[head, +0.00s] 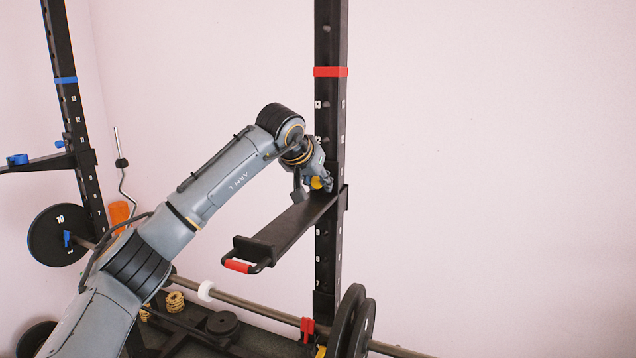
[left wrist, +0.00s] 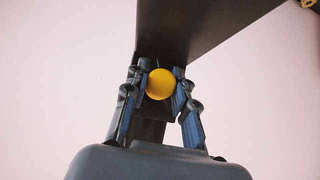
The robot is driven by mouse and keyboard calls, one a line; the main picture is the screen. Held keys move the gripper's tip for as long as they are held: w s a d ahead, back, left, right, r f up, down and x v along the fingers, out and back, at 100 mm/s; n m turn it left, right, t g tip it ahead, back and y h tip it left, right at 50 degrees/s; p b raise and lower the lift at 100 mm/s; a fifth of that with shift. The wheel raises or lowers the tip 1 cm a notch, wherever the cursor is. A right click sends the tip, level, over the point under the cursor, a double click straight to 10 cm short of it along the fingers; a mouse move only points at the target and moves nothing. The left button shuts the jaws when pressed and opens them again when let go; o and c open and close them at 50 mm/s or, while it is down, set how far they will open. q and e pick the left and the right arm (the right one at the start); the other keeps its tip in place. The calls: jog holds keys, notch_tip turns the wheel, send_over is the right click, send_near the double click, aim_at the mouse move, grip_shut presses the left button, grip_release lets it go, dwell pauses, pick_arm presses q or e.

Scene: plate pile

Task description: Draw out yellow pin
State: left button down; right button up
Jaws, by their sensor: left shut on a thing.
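The yellow pin (head: 316,183) has a round knob and sits at the rack's black upright, just above the inner end of the black safety arm (head: 285,228). In the left wrist view the yellow knob (left wrist: 161,84) is between the two fingers. My left gripper (head: 318,180) is shut on the yellow pin, with a finger on each side of the knob. It also shows in the left wrist view (left wrist: 160,92). The pin's shaft is hidden, so I cannot tell how deep it sits. My right gripper is not in view.
The black upright (head: 328,120) has numbered holes and a red band. The safety arm's outer end has a red handle (head: 238,266). Below, a barbell with black plates (head: 350,320) crosses the rack. Another upright (head: 85,150) with a blue band stands at left. The right side is bare wall.

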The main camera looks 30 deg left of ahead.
pick_arm(q)
jog(key=shift+s, duration=0.15)
jog(key=shift+s+b, duration=0.2)
jog(key=shift+b, duration=0.1)
jog(key=shift+s+d+b, duration=0.1)
jog(key=shift+s+b, duration=0.7)
jog(key=shift+s, duration=1.1)
jog(key=shift+s+d+b, duration=0.15)
jog(key=shift+s+b, duration=0.7)
jog(key=shift+s, duration=1.65)
